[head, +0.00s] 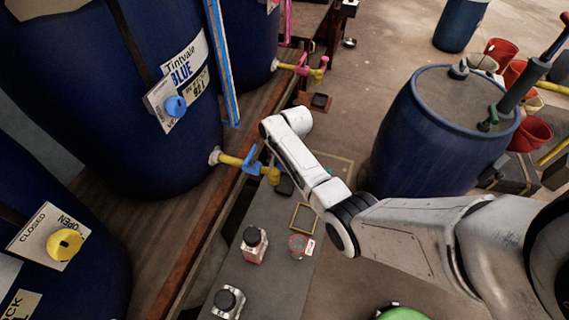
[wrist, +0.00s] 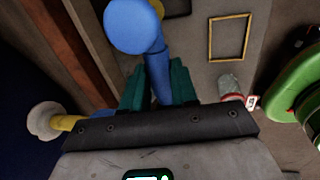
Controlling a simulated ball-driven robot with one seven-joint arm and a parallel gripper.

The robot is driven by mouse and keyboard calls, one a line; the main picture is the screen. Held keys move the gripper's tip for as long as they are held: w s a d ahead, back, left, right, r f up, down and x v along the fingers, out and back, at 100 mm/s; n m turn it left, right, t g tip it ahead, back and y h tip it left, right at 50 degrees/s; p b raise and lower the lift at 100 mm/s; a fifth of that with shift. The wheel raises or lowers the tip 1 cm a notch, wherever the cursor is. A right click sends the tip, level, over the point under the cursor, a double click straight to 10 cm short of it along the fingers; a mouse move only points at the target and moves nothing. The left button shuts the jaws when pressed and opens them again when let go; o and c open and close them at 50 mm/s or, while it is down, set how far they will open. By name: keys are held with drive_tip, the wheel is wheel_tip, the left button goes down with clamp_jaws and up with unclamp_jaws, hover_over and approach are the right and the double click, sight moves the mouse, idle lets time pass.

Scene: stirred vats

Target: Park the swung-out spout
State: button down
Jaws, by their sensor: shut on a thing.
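A yellow spout (head: 234,161) with a blue lever (head: 252,158) sticks out from the low side of the dark blue vat (head: 150,95) labelled "Tintvale BLUE". In the wrist view, my gripper's green fingers (wrist: 158,85) are shut on the blue lever (wrist: 153,52), one finger on each side. The lever's round blue knob shows beyond the fingertips. In the head view my fingers cannot be made out clearly.
A grey bench (head: 275,262) below the spout holds a yellow square outline (head: 302,218), a red-and-clear cup (head: 301,245) and two black-capped bottles. A blue drum (head: 405,145) stands to the right of my arm. A pink-handled yellow tap (head: 302,68) is farther back.

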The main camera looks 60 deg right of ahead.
drive_tip(key=shift+w+a, duration=0.1)
drive_tip(key=shift+w, duration=0.05)
idle(0.4)
drive_tip(key=c, duration=0.9)
unclamp_jaws()
drive_tip(key=shift+r, duration=0.1)
drive_tip(key=r, duration=0.3)
drive_tip(key=s+r, duration=0.1)
drive_tip(key=r, duration=0.3)
drive_tip(key=s+r, duration=0.1)
drive_tip(key=r, duration=0.2)
drive_tip(key=shift+d+r, duration=0.2)
drive_tip(key=shift+d, duration=0.15)
